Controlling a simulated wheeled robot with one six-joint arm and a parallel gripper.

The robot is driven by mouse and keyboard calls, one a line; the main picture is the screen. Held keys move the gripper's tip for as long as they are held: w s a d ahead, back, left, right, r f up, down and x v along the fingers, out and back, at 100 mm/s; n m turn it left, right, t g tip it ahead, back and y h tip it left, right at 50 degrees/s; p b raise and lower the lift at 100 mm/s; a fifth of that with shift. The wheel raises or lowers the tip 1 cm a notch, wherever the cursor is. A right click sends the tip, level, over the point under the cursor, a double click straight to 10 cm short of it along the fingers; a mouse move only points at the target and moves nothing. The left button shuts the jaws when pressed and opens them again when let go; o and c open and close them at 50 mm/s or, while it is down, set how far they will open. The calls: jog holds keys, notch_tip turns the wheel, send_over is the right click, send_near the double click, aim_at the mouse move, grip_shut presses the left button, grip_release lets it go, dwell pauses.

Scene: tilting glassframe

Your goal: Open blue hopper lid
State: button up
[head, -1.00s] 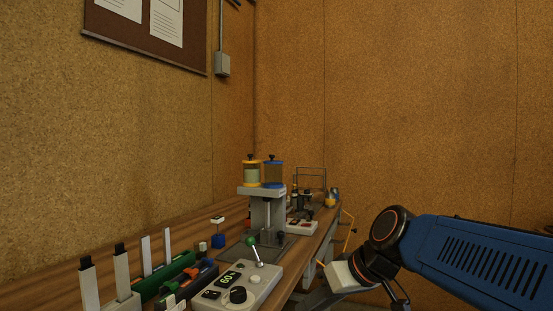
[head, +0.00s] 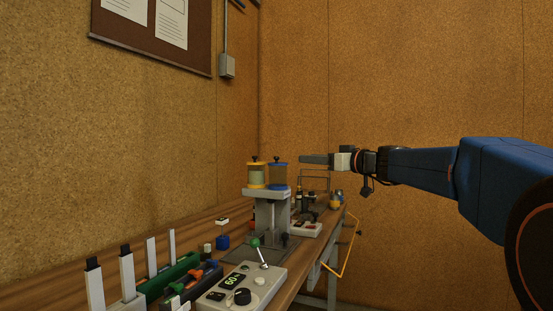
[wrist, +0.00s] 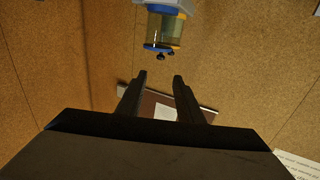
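The blue hopper (head: 278,175) is a clear jar with brownish contents, a blue base ring, a blue lid (head: 278,163) and a dark knob. It stands on a grey stand (head: 270,194), right of the yellow hopper (head: 257,175). The lid looks seated on the jar. In the wrist view the blue hopper (wrist: 163,27) appears upside down, with its blue lid (wrist: 155,47) toward my gripper. My gripper (head: 303,159) is at about lid height, to the right of the blue hopper, pointing left. Its two fingers are apart and empty in the wrist view (wrist: 160,76).
A white control panel (head: 240,289) with a green-knobbed lever is at the front of the bench. Coloured holders (head: 170,276) with upright pieces stand at the front left. The air above the hoppers looks clear.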

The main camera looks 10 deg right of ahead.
jog(key=x, duration=1.6)
jog(key=shift+w+a, duration=0.1)
jog(key=shift+a, duration=0.1)
jog(key=shift+c, duration=0.2)
grip_shut()
